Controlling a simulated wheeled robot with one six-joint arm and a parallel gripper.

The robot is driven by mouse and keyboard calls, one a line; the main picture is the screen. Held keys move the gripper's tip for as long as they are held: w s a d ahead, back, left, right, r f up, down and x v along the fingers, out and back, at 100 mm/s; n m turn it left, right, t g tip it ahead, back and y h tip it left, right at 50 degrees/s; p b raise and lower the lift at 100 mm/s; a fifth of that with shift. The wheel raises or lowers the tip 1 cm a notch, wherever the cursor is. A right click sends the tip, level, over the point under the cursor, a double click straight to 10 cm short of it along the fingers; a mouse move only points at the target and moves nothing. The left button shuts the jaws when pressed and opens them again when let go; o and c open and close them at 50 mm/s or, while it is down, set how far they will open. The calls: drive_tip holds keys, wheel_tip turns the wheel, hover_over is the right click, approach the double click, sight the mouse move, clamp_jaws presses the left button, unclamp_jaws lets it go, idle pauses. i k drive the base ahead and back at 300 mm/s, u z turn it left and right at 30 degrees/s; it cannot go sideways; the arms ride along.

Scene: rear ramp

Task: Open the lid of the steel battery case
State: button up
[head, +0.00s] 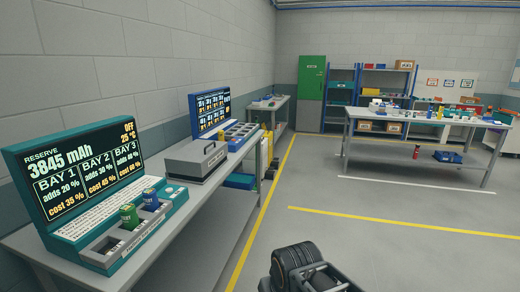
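A grey steel battery case (197,160) sits on the long bench along the left wall, between two teal and blue display consoles. A dark jointed part of my own arm shows at the bottom middle, well to the right of the bench and apart from the case. My gripper's fingers do not show.
The near teal console (80,190) holds a green and a blue battery in its front tray. A blue console (212,112) with a slotted tray stands beyond the case. The floor right of the bench (330,190) is clear. A cluttered worktable (420,140) stands at the back right.

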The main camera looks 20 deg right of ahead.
sight(197, 158)
drive_tip(key=z, duration=0.8)
drive_tip(key=i, duration=1.7)
drive_tip(key=u, duration=1.3)
drive_tip(key=i, duration=0.9)
drive_tip(key=u, duration=1.05)
